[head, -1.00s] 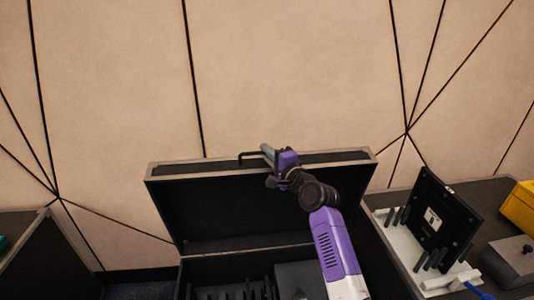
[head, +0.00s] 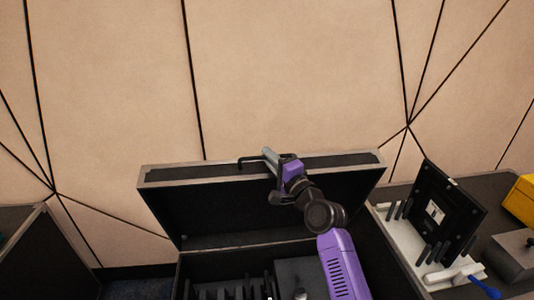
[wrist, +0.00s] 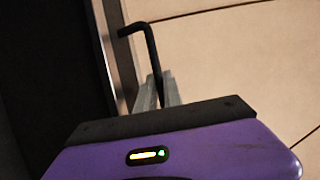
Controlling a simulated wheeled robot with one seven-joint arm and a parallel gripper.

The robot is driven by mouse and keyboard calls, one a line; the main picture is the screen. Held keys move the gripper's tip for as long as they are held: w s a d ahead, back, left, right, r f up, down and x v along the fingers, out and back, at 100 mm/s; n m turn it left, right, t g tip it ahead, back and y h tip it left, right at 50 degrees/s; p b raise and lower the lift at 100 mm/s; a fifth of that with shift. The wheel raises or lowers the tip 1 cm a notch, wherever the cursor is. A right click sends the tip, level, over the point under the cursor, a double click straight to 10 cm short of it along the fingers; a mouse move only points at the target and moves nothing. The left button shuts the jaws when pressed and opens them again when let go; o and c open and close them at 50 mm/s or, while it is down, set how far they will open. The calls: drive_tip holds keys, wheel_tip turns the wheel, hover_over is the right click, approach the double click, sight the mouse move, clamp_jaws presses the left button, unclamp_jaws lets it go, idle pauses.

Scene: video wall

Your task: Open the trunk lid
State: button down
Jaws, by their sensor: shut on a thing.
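The trunk lid (head: 225,207) is raised and tilted back toward the wall, its dark inner face showing. Its metal-edged rim also shows along the left of the wrist view (wrist: 118,62). A black bar handle (head: 249,160) sits on the lid's front edge. My gripper (head: 270,157) is at this handle, its grey fingers shut on it. In the wrist view the bent handle (wrist: 148,42) runs down between the fingers (wrist: 160,90). The exact contact is partly hidden by my gripper's body. The trunk (head: 205,262) stands open below.
Slotted dark dividers and a grey box (head: 303,272) are inside the trunk. At right, a table holds a black panel (head: 438,212) on a white rack, a blue-handled tool (head: 484,287) and a yellow case (head: 521,200). A panelled wall stands behind the lid.

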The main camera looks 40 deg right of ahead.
drive_tip(key=s+a+f+n+t+b, duration=0.1)
drive_tip(key=s+a+f+b, duration=0.2)
drive_tip(key=s+a+b, duration=0.2)
drive_tip(key=s+b, duration=0.1)
drive_tip(key=s, duration=0.1)
drive_tip(key=shift+s+a+t+b, duration=0.25)
drive_tip(key=shift+s+t+b, duration=0.15)
drive_tip(key=c, duration=1.5)
unclamp_jaws()
drive_tip(key=b+v, duration=0.1)
drive_tip(key=v, duration=0.6)
drive_tip(key=shift+s+b, duration=0.4)
drive_tip(key=shift+f, duration=0.1)
